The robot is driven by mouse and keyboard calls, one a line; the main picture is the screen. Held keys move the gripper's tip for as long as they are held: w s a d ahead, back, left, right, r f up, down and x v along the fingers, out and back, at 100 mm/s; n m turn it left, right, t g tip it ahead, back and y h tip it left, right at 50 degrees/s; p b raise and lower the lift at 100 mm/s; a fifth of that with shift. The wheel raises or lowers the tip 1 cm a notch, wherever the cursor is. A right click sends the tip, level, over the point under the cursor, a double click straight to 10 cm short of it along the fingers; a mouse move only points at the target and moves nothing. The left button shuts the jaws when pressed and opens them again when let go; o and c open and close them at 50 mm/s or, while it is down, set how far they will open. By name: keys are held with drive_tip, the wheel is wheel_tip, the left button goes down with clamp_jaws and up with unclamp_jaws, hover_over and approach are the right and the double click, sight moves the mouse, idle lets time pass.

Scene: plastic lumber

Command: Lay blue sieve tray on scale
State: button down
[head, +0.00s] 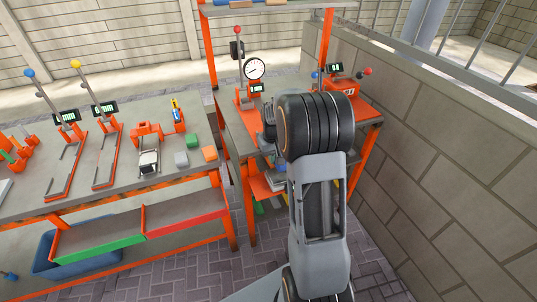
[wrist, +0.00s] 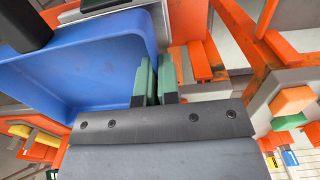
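The blue sieve tray (wrist: 75,75) fills the left of the wrist view, close to the camera. My gripper (wrist: 155,80) has green fingertips drawn close together at the tray's right wall, one on each side of it, so it appears shut on that wall. In the head view my own arm hides the gripper, and I cannot make out the tray there. I cannot tell for sure which device is the scale. An orange device with a small display (head: 345,82) stands on the right bench, partly behind my arm.
A dial gauge (head: 254,69) stands on the right bench. The left bench (head: 110,180) holds orange lever devices and grey, green and orange blocks (head: 208,154). A blue bin (head: 50,262) is below it. A block wall (head: 440,150) closes off the right side.

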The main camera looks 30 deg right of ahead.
sight(273, 180)
drive_tip(key=shift+r, duration=0.1)
idle(0.3)
drive_tip(key=shift+f+b, duration=2.85)
drive_tip(key=shift+f, duration=1.5)
drive_tip(key=shift+f+b, duration=0.5)
drive_tip(key=shift+f, duration=0.2)
drive_tip(key=c, duration=1.3)
unclamp_jaws()
drive_tip(key=shift+o, duration=0.2)
drive_tip(key=shift+s, duration=0.1)
wheel_tip(273, 180, up, 14)
drive_tip(key=shift+f+p, duration=0.1)
drive_tip(key=shift+p, duration=0.6)
